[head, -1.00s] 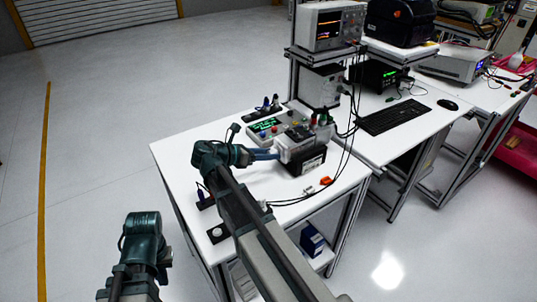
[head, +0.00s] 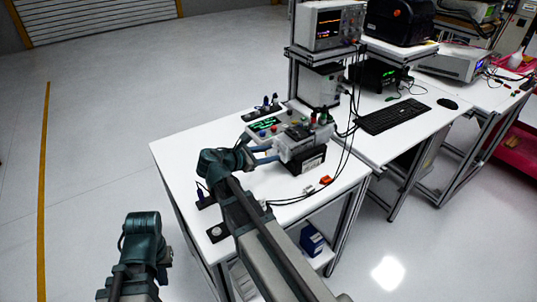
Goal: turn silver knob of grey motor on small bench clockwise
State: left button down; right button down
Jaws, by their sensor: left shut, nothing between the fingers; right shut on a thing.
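The grey motor (head: 303,148) sits on a black base near the middle of the small white bench (head: 285,186). My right gripper (head: 271,154) reaches the motor's left side from the left, with its bluish fingers shut on what appears to be the silver knob. The knob itself is hidden by the fingers and too small to make out. My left gripper (head: 147,262) is low at the left, off the bench and over the floor. It is shut and empty; its fingertips are hard to see.
Black cables run along the bench's right side, near an orange connector (head: 325,180).

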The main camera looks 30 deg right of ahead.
jog(key=m, duration=0.1)
jog(key=t+b, duration=0.1)
jog(key=m, duration=0.1)
jog(key=shift+s+f+m+t, duration=0.25)
jog(key=shift+f+m+t, duration=0.05)
jog(key=shift+t, duration=0.1)
jog(key=m+t+b, duration=0.1)
jog(key=m+b, duration=0.1)
jog(key=shift+s+f+m+t, duration=0.1)
jog(key=shift+m+t, duration=0.2)
jog(key=m+t+h+b, duration=0.1)
jog(key=m+b, duration=0.2)
jog(key=shift+f+t, duration=0.15)
jog(key=shift+t, duration=0.15)
jog(key=shift+m+h+b, duration=0.6)
jog(key=shift+m+b, duration=0.7)
jog(key=shift+m, duration=0.2)
jog(key=shift+t, duration=0.3)
jog(key=shift+c, duration=2.2)
grip_release()
